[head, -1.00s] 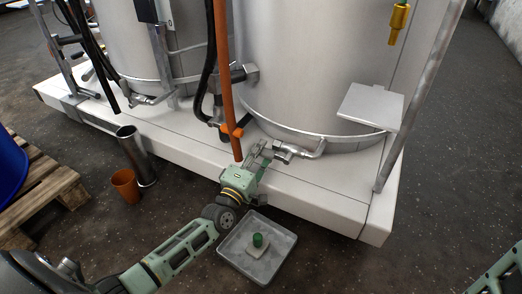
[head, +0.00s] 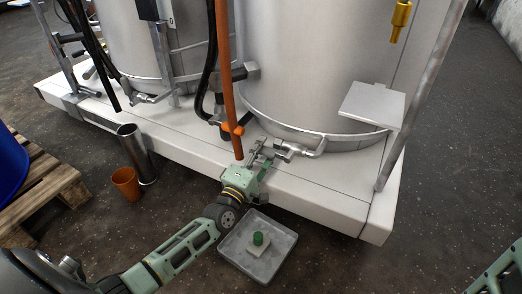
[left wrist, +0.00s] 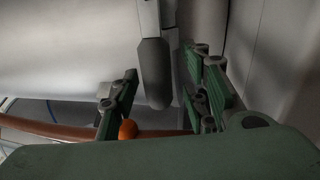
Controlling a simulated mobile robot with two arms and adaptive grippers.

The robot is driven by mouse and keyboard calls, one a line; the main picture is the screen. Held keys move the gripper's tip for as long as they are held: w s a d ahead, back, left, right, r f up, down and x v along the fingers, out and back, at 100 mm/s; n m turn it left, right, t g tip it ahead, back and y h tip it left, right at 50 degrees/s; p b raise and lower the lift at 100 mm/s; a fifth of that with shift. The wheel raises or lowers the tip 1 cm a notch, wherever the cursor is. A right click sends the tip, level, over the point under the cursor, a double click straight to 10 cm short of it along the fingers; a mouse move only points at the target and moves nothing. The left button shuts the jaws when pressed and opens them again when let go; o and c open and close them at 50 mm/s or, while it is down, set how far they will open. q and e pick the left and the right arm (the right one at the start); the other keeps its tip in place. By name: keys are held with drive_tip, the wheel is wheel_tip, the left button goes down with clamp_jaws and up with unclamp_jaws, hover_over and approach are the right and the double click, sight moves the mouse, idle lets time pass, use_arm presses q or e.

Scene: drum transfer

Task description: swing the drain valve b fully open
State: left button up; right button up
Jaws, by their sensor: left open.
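The drain valve (head: 288,150) sits on a short outlet pipe at the foot of the right tank; I take it to be valve b. My left gripper (head: 268,156) is open right at its lever. In the left wrist view, the grey lever (left wrist: 155,72) hangs down between the open fingers of my left gripper (left wrist: 162,95). The lever looks nearer the right finger, with a gap on the left. I cannot tell whether it touches either finger. In the head view, the fingers partly hide the lever. My right gripper is out of view.
A grey tray (head: 232,262) with a green-capped item (head: 258,239) lies on the floor below. An orange pipe (head: 225,80) drops just left of my left gripper. A metal cylinder (head: 136,155) and an orange cup (head: 125,184) stand left. A grey plate (head: 372,104) juts out right.

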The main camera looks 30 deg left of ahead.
use_arm(q)
drive_tip(key=s+f, duration=0.2)
drive_tip(key=s, duration=0.9)
drive_tip(key=shift+s+a+f, duration=0.15)
drive_tip(key=shift+s, duration=0.25)
